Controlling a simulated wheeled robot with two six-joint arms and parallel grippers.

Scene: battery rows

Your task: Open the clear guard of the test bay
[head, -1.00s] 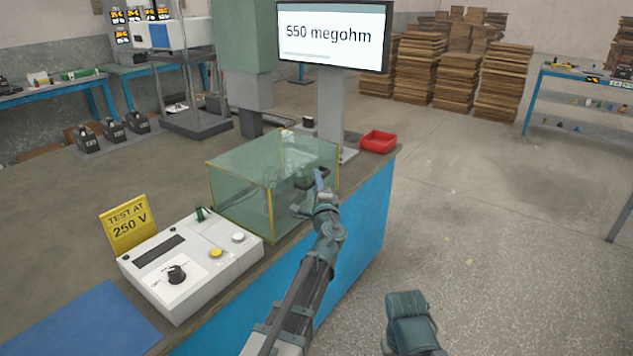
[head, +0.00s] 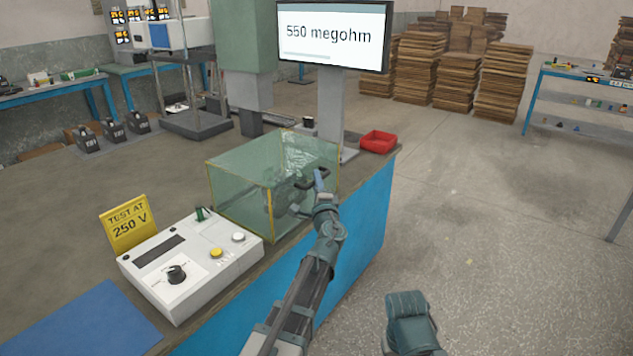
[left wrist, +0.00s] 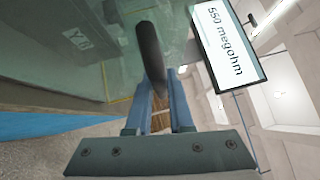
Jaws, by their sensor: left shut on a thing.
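The clear guard (head: 235,186) is a greenish see-through box with yellow edges on the bench, right of the white tester. It looks closed, or nearly so. A dark bar handle (head: 303,182) is at its right side. My left gripper (head: 319,181) is at that handle. In the left wrist view the dark handle (left wrist: 150,48) passes between the blue fingers of my left gripper (left wrist: 157,98), which is shut on it. What lies inside the guard is dim behind the tinted panels. My right gripper's fingers are not seen.
The white tester (head: 190,265) with a knob and buttons stands left of the guard, beside a yellow "TEST AT 250 V" sign (head: 129,225). A screen (head: 333,37) reading "550 megohm" rises behind. A red tray (head: 378,141) sits at the bench corner. The floor at right is clear.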

